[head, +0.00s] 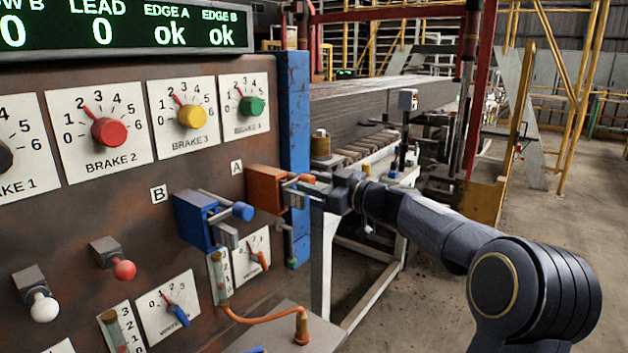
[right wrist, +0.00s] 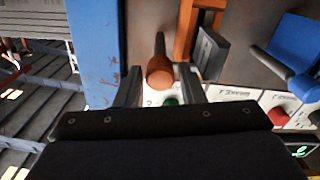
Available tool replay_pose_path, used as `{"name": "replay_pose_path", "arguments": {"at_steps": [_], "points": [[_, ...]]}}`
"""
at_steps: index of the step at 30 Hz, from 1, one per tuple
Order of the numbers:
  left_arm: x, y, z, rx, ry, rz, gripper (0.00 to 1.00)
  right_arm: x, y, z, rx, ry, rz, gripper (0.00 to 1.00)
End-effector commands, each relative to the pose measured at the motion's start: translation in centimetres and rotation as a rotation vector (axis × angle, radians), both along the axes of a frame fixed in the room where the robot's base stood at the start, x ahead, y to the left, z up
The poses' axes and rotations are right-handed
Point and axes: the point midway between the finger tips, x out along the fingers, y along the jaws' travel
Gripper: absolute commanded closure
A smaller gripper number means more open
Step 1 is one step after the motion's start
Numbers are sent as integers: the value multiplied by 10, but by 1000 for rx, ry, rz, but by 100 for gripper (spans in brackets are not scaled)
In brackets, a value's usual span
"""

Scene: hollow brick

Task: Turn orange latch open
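The orange latch (head: 264,188) sits on the rusty panel beside the label A, at the panel's right side. In the right wrist view its orange body (right wrist: 185,38) and its round orange knob on a bar (right wrist: 160,73) show. My right gripper (head: 308,187) is at the latch's right end in the head view. In the right wrist view the fingers (right wrist: 160,88) are apart, with the knob between their tips and gaps on both sides. The exact depth of the knob between them is hard to tell. My left gripper is not in view.
A blue latch (head: 200,220) marked B is just left of the orange one. Brake dials (head: 193,116) are above, and small dials and an orange cable (head: 262,320) below. A blue post (head: 292,120) stands at the panel's right edge. Open floor lies to the right.

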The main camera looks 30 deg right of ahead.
Motion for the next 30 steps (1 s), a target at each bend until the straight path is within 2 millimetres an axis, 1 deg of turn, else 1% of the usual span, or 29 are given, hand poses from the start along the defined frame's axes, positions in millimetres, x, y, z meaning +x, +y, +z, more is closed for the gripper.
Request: {"name": "replay_pose_path", "arguments": {"at_steps": [5,6,13,19,23,30], "points": [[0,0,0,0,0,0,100,0,0,0,0,0,0,64],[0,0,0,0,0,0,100,0,0,0,0,0,0,66],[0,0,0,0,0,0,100,0,0,0,0,0,0,96],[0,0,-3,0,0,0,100,0,0,-1,9,4,0,96],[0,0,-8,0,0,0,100,0,0,-2,41,16,-1,96],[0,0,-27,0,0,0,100,-1,0,-3,176,70,-3,96]]}}
